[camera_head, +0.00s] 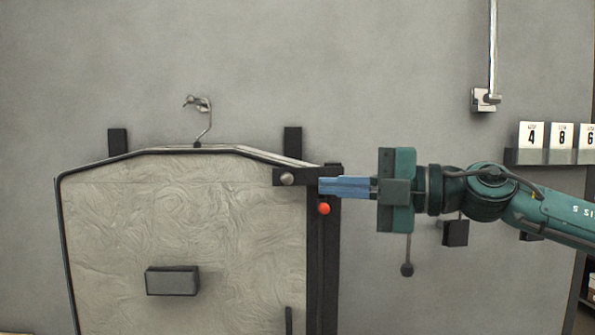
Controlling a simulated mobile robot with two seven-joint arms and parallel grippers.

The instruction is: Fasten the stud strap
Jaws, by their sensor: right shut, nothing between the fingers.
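A dark stud strap (297,175) lies level across the upper right corner of a pale, patterned garment bag (190,225). A round silver stud (287,179) shows near the strap's left end. My right gripper (322,187) comes in from the right with its blue fingers shut and nothing between them. Its fingertips are at the strap's right part, just right of the stud; I cannot tell whether they touch it. The fingers hide some of the dark upright band (315,270) behind. A red knob (324,208) sits just below the fingertips. My left gripper is not in view.
The bag hangs by a hanger from a wall hook (198,103). A dark block (172,281) sticks out from its front. A shelf with number cards (531,136) and a metal pipe (493,50) are on the wall at right. The space left of the bag is clear.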

